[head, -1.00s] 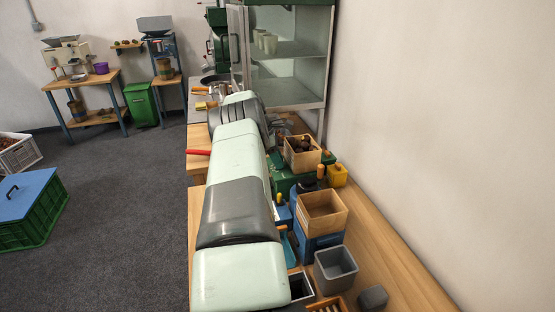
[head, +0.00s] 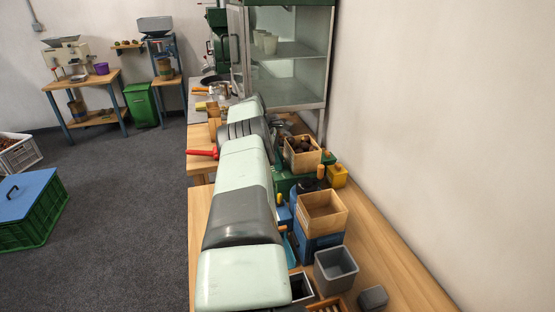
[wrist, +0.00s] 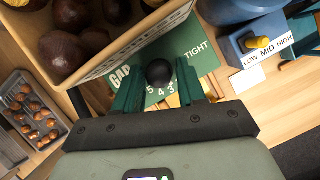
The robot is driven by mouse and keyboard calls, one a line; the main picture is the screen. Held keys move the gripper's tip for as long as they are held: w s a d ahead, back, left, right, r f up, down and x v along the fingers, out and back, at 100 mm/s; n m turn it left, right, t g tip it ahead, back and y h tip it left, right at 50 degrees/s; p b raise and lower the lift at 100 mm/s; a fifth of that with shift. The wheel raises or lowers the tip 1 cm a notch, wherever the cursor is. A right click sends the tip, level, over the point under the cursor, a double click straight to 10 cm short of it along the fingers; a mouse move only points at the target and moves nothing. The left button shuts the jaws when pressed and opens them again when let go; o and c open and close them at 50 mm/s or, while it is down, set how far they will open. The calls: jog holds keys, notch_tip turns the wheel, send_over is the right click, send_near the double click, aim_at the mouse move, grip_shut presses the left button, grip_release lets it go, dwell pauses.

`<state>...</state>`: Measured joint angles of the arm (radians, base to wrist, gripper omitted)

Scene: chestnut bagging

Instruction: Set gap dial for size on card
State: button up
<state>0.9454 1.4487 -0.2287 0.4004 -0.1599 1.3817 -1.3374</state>
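The gap dial is a green plate (wrist: 200,58) marked GAP, with numbers and TIGHT, at the top middle of the wrist view. Its round black knob (wrist: 158,72) stands over the scale. My gripper (wrist: 159,82) is open, its two green fingers on either side of the knob, with a small gap showing beside it. I cannot tell whether a finger touches it. The fingers hide part of the scale, so the setting is unclear. In the head view my arm hides the gripper. I cannot make out a size card.
A wooden box of chestnuts (wrist: 97,45) stands close at the upper left. A tray of small chestnuts (wrist: 32,110) lies at the left. A blue device (wrist: 262,42) labelled LOW MID HIGH stands at the right. The head view shows an empty wooden box (head: 322,214) and a grey bin (head: 335,270).

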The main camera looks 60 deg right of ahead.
jog(key=shift+o, duration=1.3)
notch_tip(320, 180, up, 10)
jog(key=shift+a+f+g+h, duration=0.3)
jog(key=shift+f+g, duration=0.1)
jog(key=shift+g, duration=0.2)
jog(key=w+a+f+n+h, duration=0.4)
jog(key=a+f+n+h, duration=0.2)
jog(key=a+n+h, duration=0.35)
jog(key=shift+m+h, duration=0.25)
jog(key=shift+h, duration=0.2)
jog(key=x, duration=1)
jog(key=shift+s+d, duration=0.2)
jog(key=shift+d, duration=0.05)
